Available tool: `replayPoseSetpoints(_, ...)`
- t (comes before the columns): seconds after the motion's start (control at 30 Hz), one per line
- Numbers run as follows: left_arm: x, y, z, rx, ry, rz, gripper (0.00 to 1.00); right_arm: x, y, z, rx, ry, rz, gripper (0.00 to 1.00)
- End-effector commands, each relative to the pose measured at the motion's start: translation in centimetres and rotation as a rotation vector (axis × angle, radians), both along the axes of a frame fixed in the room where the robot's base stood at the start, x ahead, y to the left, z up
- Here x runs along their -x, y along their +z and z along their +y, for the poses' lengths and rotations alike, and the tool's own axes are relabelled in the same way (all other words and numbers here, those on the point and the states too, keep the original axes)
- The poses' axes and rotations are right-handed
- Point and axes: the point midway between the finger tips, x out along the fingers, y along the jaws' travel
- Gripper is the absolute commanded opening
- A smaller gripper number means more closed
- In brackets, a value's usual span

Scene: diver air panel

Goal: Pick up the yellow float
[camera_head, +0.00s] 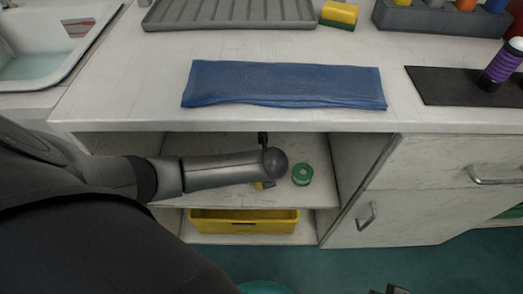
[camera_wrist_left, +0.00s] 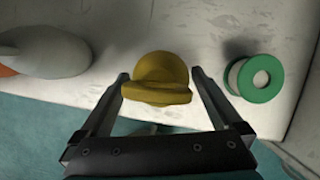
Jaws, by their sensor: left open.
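The yellow float (camera_wrist_left: 158,72), a rounded body with a flat ridge across it, sits on the white shelf in the left wrist view. My left gripper (camera_wrist_left: 160,76) is open, with one finger on each side of the float and a gap on both sides. In the head view only a small bit of the yellow float (camera_head: 264,185) shows below my left forearm, which hides the rest and most of the gripper. A dark piece at the bottom edge of the head view appears to be my right gripper (camera_head: 390,290); its jaws cannot be made out.
A green-and-white ring-shaped roll (camera_head: 302,175) stands right of the float on the same shelf (camera_head: 318,194). A grey rounded object (camera_wrist_left: 45,50) lies to the left in the wrist view. The counter (camera_head: 290,118) overhangs the shelf. A yellow tray (camera_head: 245,226) sits below.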

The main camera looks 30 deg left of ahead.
Motion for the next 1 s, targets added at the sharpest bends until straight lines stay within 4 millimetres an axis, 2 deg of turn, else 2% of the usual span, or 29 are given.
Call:
replayPoseSetpoints(0.07,-0.01,0.02,-0.02,0.0,0.0,0.0,0.97,0.02,-0.02,0.0,0.0,0.0,0.001,0.0)
replayPoseSetpoints(0.8,0.0,0.01,0.01,0.0,0.0,0.0,0.15,0.03,-0.04,0.04,-0.001,0.0,0.0,0.0)
replayPoseSetpoints(1.0,0.02,0.02,0.01,0.0,0.0,0.0,0.15,0.03,-0.04,0.03,-0.001,0.0,0.001,0.0)
